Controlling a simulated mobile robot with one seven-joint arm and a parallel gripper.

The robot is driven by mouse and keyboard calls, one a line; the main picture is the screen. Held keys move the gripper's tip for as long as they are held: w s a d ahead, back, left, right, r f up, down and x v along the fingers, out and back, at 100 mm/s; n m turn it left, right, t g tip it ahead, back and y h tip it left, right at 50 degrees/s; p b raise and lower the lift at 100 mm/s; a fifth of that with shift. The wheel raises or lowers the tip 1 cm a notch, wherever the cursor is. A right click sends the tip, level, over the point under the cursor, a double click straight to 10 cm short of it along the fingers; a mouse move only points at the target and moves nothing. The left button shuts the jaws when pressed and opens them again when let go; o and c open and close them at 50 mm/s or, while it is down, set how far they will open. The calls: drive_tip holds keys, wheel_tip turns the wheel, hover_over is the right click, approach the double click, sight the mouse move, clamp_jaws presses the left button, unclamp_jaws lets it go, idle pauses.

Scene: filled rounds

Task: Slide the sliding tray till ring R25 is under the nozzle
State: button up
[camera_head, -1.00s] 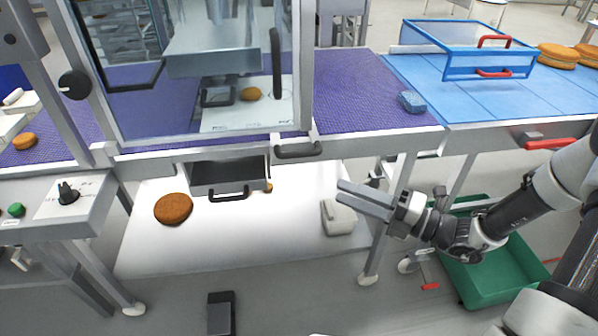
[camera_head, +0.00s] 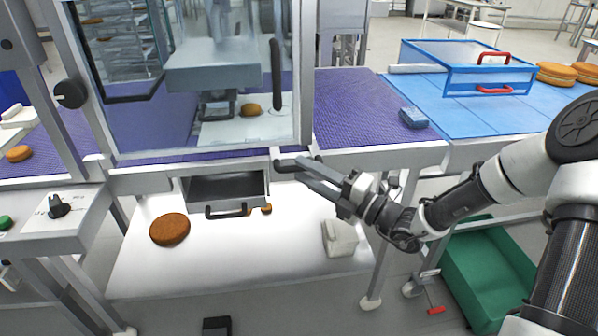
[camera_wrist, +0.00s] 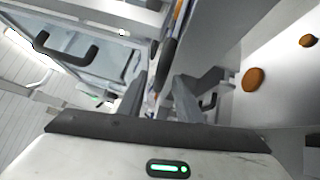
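The sliding tray (camera_head: 222,132) is a white plate behind the clear guard, under the grey machine head with the nozzle area (camera_head: 217,100). A brown round (camera_head: 251,110) sits on it. Ring labels are too small to read, so I cannot tell which ring is under the nozzle. A black bar handle (camera_head: 284,167) projects at the front edge of the machine; its right part is hidden by my fingers. My gripper (camera_head: 302,170) is at that handle, fingers pointing left. In the wrist view my gripper (camera_wrist: 165,92) shows a gap between its fingers; contact with the handle cannot be told.
A grey drawer (camera_head: 226,188) with a black handle hangs below the machine. A brown round (camera_head: 170,229) and a white block (camera_head: 340,238) lie on the lower white shelf. A blue sponge (camera_head: 413,118) lies on the purple belt. A green crate (camera_head: 490,265) stands at lower right.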

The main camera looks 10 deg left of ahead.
drive_tip(key=shift+x, duration=1.3)
clamp_jaws()
drive_tip(key=s+a+p, duration=0.2)
drive_tip(key=a+p, duration=0.1)
drive_tip(key=a, duration=0.5)
drive_tip(key=shift+s+a, duration=0.3)
drive_tip(key=shift+s, duration=0.1)
unclamp_jaws()
